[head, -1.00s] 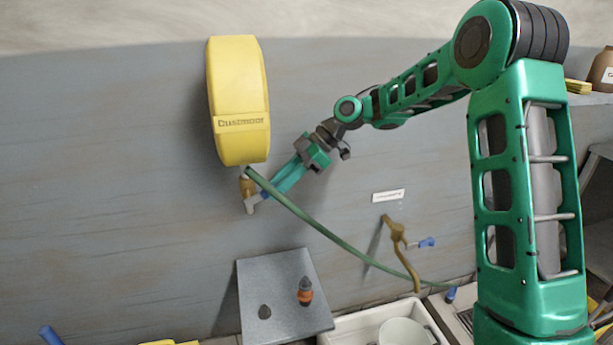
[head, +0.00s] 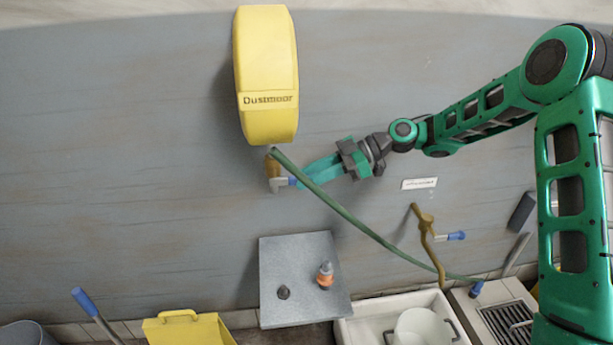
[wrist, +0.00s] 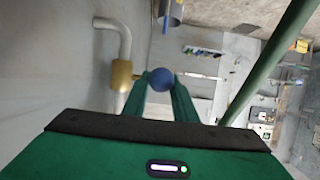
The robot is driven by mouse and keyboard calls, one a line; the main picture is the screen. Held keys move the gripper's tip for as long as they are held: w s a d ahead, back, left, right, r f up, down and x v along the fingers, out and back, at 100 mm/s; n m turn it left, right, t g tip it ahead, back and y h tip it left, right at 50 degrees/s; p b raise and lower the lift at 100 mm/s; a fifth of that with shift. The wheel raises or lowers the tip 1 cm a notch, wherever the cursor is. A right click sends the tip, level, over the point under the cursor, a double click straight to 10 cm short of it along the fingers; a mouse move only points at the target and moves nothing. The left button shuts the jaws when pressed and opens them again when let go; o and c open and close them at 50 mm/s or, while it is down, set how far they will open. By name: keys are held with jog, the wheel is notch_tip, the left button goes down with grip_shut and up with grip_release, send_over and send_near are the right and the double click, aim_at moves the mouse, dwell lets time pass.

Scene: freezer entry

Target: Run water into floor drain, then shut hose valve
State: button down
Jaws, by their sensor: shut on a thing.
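The hose valve (head: 273,168) is a brass body on the wall just under the yellow hose reel (head: 267,80). Its short blue handle (head: 291,181) points right. My gripper (head: 302,179) comes from the right and is shut on this handle. In the wrist view the blue handle end (wrist: 160,79) sits between my fingertips, with the brass valve body (wrist: 121,75) to its left. The green hose (head: 345,212) runs from the reel down to a blue-ended nozzle (head: 476,289) beside the slotted floor drain (head: 508,322). I cannot make out any water at the nozzle.
A brass tap (head: 427,225) with a blue lever is on the wall behind the hose. The wall left of the reel is clear.

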jog(key=shift+w+d+f, duration=0.2)
jog(key=shift+d+f, duration=0.1)
jog(key=c, duration=1.8)
grip_release()
jog(key=shift+o, duration=0.2)
jog(key=shift+s+a+r, duration=0.1)
jog(key=v, duration=1)
jog(key=shift+d, duration=0.4)
jog(key=shift+r, duration=0.15)
